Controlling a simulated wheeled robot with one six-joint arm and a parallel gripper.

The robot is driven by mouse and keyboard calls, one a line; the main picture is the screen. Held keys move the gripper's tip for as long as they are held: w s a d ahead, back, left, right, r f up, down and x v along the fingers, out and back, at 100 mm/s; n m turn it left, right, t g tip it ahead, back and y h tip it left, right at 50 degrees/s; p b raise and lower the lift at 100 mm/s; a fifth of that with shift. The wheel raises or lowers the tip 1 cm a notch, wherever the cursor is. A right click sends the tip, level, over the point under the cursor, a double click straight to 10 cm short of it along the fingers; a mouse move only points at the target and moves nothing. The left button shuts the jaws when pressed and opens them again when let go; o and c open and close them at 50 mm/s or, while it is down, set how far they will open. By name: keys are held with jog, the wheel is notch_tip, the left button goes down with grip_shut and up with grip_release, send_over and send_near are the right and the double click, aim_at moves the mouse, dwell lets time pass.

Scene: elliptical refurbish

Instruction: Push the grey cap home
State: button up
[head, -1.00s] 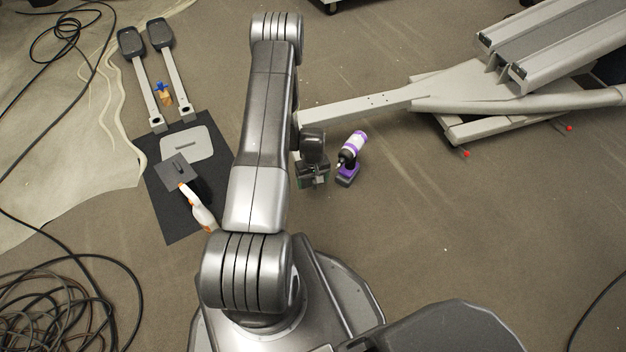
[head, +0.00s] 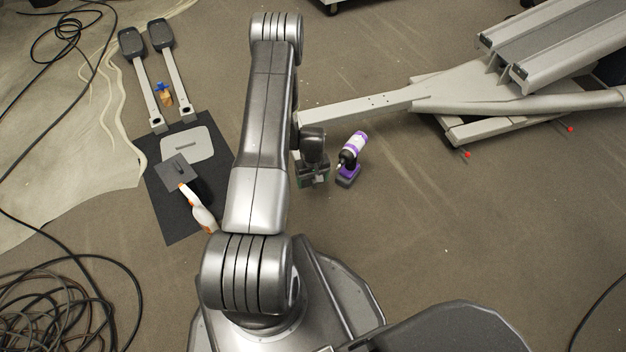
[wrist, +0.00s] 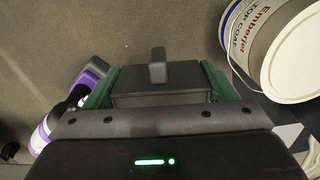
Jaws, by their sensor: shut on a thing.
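My gripper (wrist: 160,88) has green fingers and is shut on a dark grey block-like piece (wrist: 158,75) with a small upright tab, which looks like the grey cap. In the head view my gripper (head: 313,178) hangs low over the floor, just below the near end of the pale beam (head: 350,110). The held piece is not clear there. I cannot tell whether it touches anything below or ahead, and no cap opening shows clearly in the wrist view.
A paint bucket (wrist: 245,45) is close at right in the wrist view. A black mat (head: 170,222) with grey plates and a white-orange tool lies left.

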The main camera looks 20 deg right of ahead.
jog(key=shift+w, duration=0.35)
dwell(0.3)
jog(key=o, duration=1)
jog(key=shift+c, duration=0.2)
notch_tip(320, 180, up, 14)
jog(key=p, duration=0.3)
jog(key=shift+f, duration=0.1)
notch_tip(320, 180, down, 14)
jog(key=b, duration=0.3)
jog(key=shift+s, duration=0.2)
